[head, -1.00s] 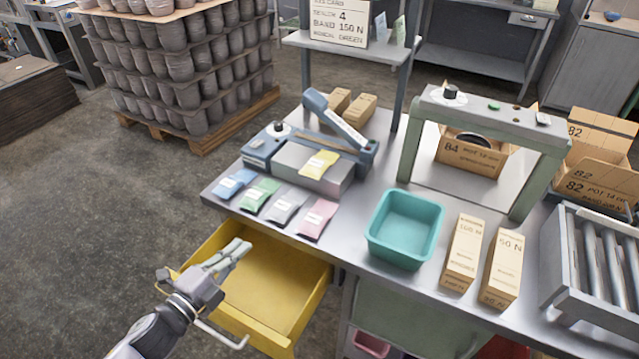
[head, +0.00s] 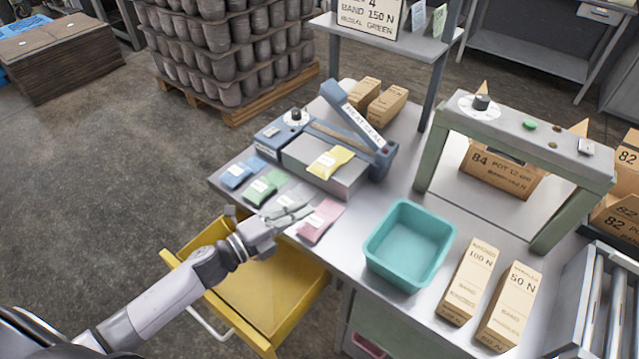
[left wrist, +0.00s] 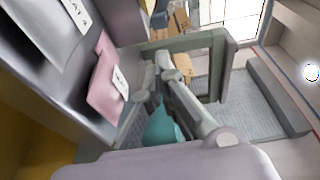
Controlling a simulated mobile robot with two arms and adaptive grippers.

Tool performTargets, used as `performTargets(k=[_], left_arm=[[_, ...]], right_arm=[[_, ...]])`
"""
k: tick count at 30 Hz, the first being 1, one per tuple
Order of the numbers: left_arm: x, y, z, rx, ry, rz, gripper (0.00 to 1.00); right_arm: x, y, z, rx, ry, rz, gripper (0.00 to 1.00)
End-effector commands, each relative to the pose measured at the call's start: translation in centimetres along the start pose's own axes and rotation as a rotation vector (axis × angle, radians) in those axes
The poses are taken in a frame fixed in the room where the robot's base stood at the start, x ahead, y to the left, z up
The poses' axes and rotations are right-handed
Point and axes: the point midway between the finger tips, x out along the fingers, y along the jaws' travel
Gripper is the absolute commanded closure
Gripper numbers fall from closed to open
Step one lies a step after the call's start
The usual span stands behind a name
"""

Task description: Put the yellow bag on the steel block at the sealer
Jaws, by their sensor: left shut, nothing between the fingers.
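The yellow bag (head: 330,162) lies on the steel block (head: 337,182) in front of the sealer (head: 352,118), whose blue arm is raised. My left gripper (head: 304,212) is shut and empty. It is over the table's front edge, in front of the block, by the grey bag (head: 287,198) and the pink bag (head: 320,221), and partly covers the grey one. In the left wrist view the fingers (left wrist: 168,72) are to the right of the pink bag (left wrist: 106,84). Contact with either bag cannot be told. My right gripper is not in view.
Blue (head: 240,173) and green (head: 264,187) bags lie left of the grey one. A yellow drawer (head: 290,300) stands open below my left arm.

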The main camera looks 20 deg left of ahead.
Motion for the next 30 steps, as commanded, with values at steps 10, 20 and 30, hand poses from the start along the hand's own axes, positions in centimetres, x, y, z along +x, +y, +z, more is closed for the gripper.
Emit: performTargets(k=[10,20,30], left_arm=[[6.0,-0.3,1.5,0.001,-0.003,0.000,1.00],[7.4,0.0,2.8,-0.001,-0.001,0.001,1.00],[7.6,0.1,3.0,0.000,-0.001,0.000,1.00]], right_arm=[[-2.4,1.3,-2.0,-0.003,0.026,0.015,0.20],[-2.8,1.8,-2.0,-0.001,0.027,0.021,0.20],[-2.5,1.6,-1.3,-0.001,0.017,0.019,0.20]])
